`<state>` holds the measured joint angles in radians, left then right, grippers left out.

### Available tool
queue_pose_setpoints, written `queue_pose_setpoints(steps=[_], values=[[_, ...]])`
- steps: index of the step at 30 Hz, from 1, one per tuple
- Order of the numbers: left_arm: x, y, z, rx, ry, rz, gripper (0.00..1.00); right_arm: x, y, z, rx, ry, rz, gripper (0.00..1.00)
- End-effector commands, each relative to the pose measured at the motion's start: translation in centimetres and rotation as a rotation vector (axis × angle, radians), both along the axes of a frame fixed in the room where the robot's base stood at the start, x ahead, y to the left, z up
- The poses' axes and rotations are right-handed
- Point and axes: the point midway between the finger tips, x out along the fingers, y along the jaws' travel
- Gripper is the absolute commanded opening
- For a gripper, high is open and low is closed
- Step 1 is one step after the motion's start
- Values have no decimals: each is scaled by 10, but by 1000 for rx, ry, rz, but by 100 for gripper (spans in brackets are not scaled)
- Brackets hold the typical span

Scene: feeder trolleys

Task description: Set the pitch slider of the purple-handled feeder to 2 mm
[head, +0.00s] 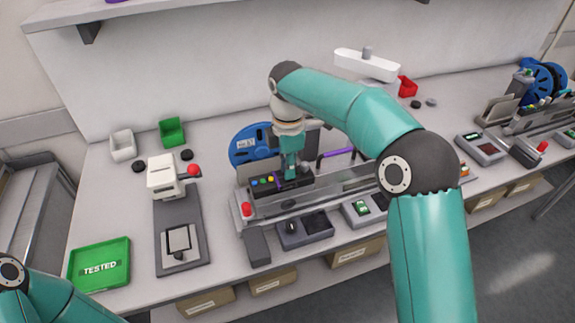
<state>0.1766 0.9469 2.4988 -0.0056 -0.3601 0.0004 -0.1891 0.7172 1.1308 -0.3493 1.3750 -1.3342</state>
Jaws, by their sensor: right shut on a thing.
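The purple-handled feeder lies on the bench at the middle, with its purple handle (337,153) to the right of my right gripper. A blue reel (248,146) stands behind its left end. The feeder's dark panel (268,184) carries small coloured buttons. My right gripper (291,178) points down at this panel, its fingers shut on a small part there, apparently the pitch slider. The fingers hide that part, and its setting cannot be read. Of my left arm only a link shows at the lower left; its gripper is out of view.
A press with a red knob (164,177) stands at the left, near a green TESTED tray (99,263). White (123,146) and green (172,132) bins stand behind. A red button (246,209) is at the trolley's left end. My right arm covers the bench right of the feeder.

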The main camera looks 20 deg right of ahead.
Motion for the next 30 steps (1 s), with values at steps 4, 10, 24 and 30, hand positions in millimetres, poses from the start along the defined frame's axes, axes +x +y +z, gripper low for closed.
queue_pose_setpoints(steps=[4, 10, 24, 30], values=[[0, 0, 11, 0, -1, 0, 0, 0, -16, 2, -1, -1, -3, 0], [0, 0, 8, 0, 0, 0, 0, 1, -16, 1, -4, -3, -2, 0], [0, 0, 8, 0, 0, 0, 0, 1, -15, 1, -2, -1, 0, 41], [0, 0, 9, 0, 0, 0, 0, 2, -14, 13, -2, -5, 0, 41]])
